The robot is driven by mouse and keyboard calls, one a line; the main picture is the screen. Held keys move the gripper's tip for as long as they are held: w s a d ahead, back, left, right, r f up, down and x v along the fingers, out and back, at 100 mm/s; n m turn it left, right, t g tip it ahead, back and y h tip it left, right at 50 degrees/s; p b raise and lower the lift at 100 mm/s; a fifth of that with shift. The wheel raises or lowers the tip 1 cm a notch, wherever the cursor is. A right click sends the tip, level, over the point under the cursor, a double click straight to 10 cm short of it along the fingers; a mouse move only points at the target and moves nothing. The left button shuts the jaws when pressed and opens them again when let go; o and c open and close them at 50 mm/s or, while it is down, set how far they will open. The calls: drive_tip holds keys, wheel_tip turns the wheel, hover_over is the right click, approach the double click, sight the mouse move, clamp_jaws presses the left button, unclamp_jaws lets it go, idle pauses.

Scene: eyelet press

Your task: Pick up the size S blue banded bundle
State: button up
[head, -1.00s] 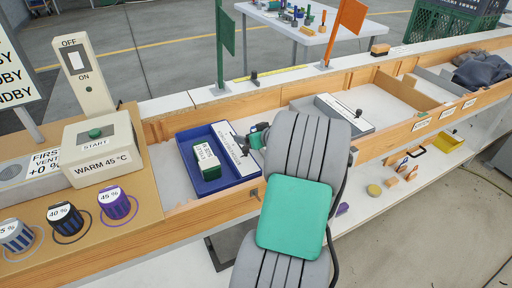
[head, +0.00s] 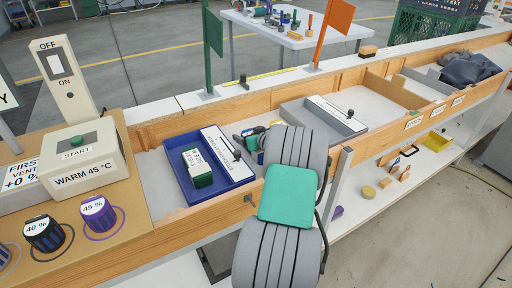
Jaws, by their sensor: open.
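A small dark green bundle with a white printed label (head: 198,167) lies in the left part of a blue tray (head: 241,177). The print is too small to read surely, and I see no clear blue band on it. My gripper (head: 250,136) is partly hidden behind my grey arm, just right of the tray's far right corner. It is open, and it is apart from the bundle, to its right. Small blue and yellow patches show beside the gripper; I cannot tell what they belong to.
A grey tray (head: 330,117) stands right of my arm. Wooden bin walls (head: 172,127) enclose both. A control box (head: 75,165) stands at the left; green (head: 212,45) and orange (head: 335,38) flags rise behind.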

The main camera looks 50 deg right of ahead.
drive_tip(key=shift+r, duration=0.1)
drive_tip(key=c, duration=1.8)
